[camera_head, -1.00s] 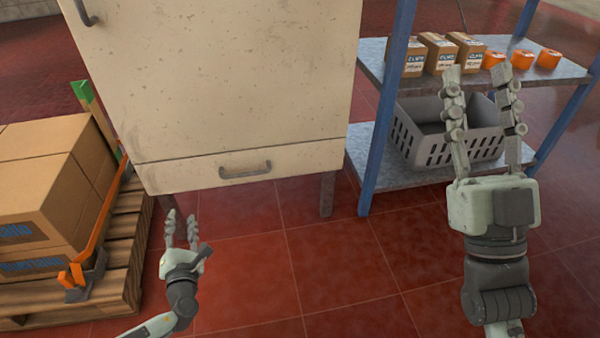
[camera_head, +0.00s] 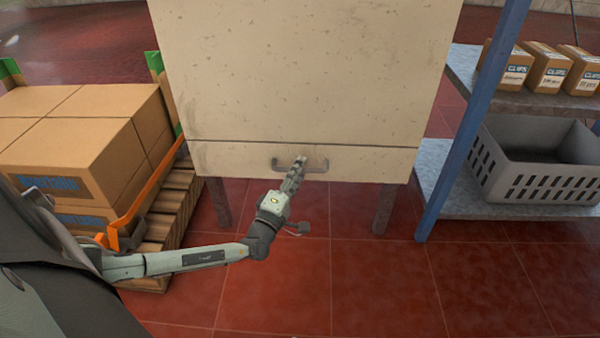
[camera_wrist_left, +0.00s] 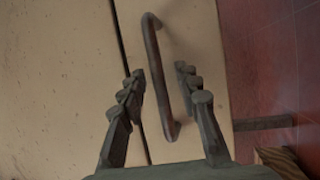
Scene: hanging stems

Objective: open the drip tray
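The drip tray (camera_head: 375,162) is the low cream front at the bottom of the cabinet, level with the panel above. Its grey bar handle (camera_head: 322,166) is partly hidden by my left gripper (camera_head: 297,166), which is at the handle's middle. In the left wrist view, the fingers of my left gripper (camera_wrist_left: 160,76) are apart, one on each side of the handle (camera_wrist_left: 157,62), with gaps showing. The tray front (camera_wrist_left: 205,60) lies behind it, beside a dark seam. My right gripper is in neither current view.
Cardboard boxes (camera_head: 75,150) are stacked on a wooden pallet (camera_head: 172,215) at the left. A blue-posted shelf at the right holds a grey basket (camera_head: 530,182) and several small boxes (camera_head: 545,68). The red floor (camera_head: 375,285) before the cabinet is clear.

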